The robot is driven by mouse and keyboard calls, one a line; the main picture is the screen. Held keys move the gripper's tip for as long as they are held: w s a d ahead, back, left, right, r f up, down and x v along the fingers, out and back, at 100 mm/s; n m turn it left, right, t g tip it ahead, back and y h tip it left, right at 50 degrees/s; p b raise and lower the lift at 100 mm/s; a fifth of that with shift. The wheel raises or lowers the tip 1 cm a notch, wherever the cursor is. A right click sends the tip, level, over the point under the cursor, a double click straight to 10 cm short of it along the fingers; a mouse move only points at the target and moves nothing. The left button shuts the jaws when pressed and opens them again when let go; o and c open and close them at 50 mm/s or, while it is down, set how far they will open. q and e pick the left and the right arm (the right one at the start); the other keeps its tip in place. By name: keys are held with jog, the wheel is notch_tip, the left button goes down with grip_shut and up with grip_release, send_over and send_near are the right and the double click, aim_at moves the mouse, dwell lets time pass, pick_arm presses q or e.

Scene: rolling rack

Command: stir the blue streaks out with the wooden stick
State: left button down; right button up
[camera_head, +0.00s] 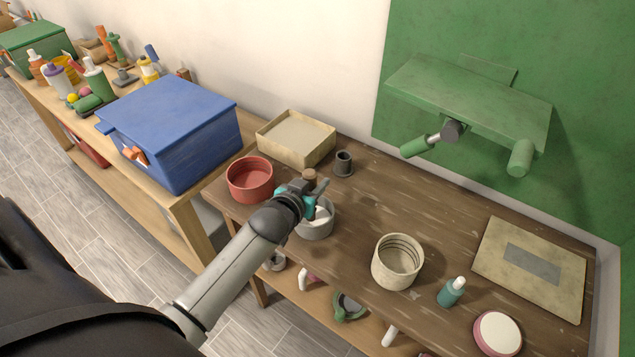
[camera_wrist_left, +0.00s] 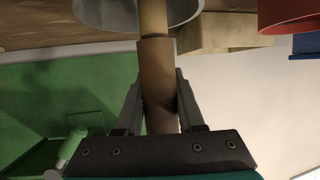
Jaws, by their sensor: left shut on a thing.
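My left gripper (camera_head: 312,194) is over the grey pot (camera_head: 317,231) on the brown worktop. It is shut on the wooden stick (camera_wrist_left: 158,85), whose top end (camera_head: 309,175) shows above the gripper in the head view. In the left wrist view the stick's thinner, paler part runs up to the grey pot (camera_wrist_left: 100,14); its far end is out of frame. A little white (camera_head: 321,213) shows inside the pot in the head view. Blue streaks cannot be made out, as the gripper covers much of the opening. My right gripper is in neither view.
A red pot (camera_head: 250,181) stands close left of the grey pot. Behind are a beige tray (camera_head: 297,138) and a small dark cup (camera_head: 343,164). A green shelf (camera_head: 468,105) juts from the wall.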

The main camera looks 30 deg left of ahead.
pick_arm(q)
jog(key=shift+a+r, duration=0.1)
jog(key=shift+a, duration=0.35)
jog(key=shift+s+d+p, duration=0.4)
jog(key=shift+s+p, duration=0.3)
jog(key=shift+s, duration=0.1)
jog(key=shift+d, duration=0.15)
jog(key=shift+d, duration=0.75)
jog(key=shift+w+d+f, duration=0.2)
jog(key=shift+w+d, duration=0.35)
jog(key=shift+w, duration=0.15)
